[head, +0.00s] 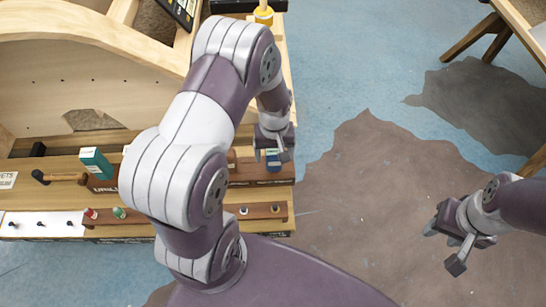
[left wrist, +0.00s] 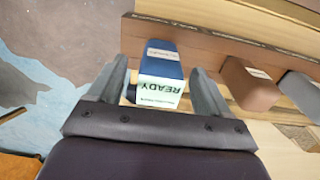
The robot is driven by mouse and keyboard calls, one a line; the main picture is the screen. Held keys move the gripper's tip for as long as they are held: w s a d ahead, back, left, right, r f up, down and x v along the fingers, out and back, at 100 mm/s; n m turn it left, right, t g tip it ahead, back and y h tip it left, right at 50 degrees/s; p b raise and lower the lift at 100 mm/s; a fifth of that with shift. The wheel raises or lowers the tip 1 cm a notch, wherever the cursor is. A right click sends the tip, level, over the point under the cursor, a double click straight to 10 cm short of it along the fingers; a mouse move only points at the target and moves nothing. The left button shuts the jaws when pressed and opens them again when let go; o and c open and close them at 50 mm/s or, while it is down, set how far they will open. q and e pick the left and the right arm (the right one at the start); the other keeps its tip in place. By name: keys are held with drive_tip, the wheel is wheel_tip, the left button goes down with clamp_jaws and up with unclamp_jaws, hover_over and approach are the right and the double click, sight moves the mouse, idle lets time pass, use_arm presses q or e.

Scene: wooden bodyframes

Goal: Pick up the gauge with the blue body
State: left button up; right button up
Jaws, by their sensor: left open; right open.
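The gauge with the blue body (head: 273,162) stands at the right end of the brown wooden rack in the head view. In the left wrist view the blue gauge (left wrist: 163,62) has a pale label on its side and a white end face reading READY. My left gripper (head: 273,148) is over it, with its jaws open. The left wrist view shows the left gripper's (left wrist: 160,80) fingers on either side of the gauge, with a gap at least on the left. My right gripper (head: 444,248) is open and empty over the floor at the right.
A brown gauge (left wrist: 250,85) and a grey one (left wrist: 300,92) sit beside the blue one. A teal box (head: 96,162) stands on the wooden bench (head: 60,165) at the left. A front rail (head: 262,212) holds small pegs. Floor right of the bench is clear.

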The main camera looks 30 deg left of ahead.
use_arm(q)
drive_tip(key=f, duration=0.4)
drive_tip(key=shift+w+f, duration=0.3)
drive_tip(key=shift+w, duration=0.1)
drive_tip(key=shift+s+a+r, duration=0.1)
drive_tip(key=shift+s+a, duration=0.05)
drive_tip(key=shift+s, duration=0.05)
drive_tip(key=shift+c, duration=0.9)
drive_tip(key=c, duration=1.1)
